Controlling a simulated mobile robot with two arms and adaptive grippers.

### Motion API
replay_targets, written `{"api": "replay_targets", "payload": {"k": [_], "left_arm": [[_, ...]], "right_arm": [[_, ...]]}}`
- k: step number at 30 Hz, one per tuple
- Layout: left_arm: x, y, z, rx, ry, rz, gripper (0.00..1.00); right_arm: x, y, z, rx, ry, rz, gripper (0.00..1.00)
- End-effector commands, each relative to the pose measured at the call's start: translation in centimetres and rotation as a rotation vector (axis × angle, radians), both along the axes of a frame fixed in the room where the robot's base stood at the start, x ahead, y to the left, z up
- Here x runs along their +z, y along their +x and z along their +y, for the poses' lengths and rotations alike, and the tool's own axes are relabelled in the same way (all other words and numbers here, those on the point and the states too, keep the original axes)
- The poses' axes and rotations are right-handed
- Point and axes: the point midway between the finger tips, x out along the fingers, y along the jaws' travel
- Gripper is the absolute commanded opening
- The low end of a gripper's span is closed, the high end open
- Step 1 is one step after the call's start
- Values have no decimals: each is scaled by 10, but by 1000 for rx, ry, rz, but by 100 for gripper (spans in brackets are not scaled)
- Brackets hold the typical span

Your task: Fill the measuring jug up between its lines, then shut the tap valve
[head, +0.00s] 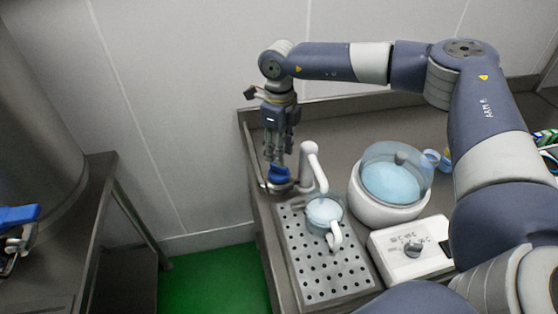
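The measuring jug (311,216) is clear with a white handle and stands on the perforated drip tray. It holds pale blue-white liquid; its lines are too small to read. The white tap (313,165) rises behind the jug, its spout near the jug. A blue valve handle (278,173) is just left of the tap. My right gripper (278,160) points down at this handle, its fingertips at or just above it. I cannot tell whether they grip it.
The drip tray (325,281) has bare room in front of the jug. A white bowl machine (385,214) with a clear lid and blue contents stands to the right. A control box (400,262) with a knob is in front of it.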

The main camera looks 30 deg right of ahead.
Motion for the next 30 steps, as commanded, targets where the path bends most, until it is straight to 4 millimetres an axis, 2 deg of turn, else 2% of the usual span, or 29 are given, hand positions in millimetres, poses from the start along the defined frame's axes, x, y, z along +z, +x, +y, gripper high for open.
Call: {"api": "replay_targets", "payload": {"k": [3,9,20,21,24,25,30], "left_arm": [[8,0,0,0,0,-1,51],[13,1,0,0,0,-1,51],[13,0,1,0,1,1,51],[13,0,1,0,1,1,51],[13,0,1,0,1,2,51],[12,-1,1,0,1,2,51],[12,-1,1,1,1,2,51]], "right_arm": [[-20,0,0,0,-2,2,31],[-45,0,0,0,-1,1,31],[-52,0,0,-1,0,-1,31],[-52,0,0,-1,0,-1,26],[-52,0,0,0,0,-1,4],[-52,0,0,0,0,-1,0],[-52,0,0,0,0,-1,0]]}}
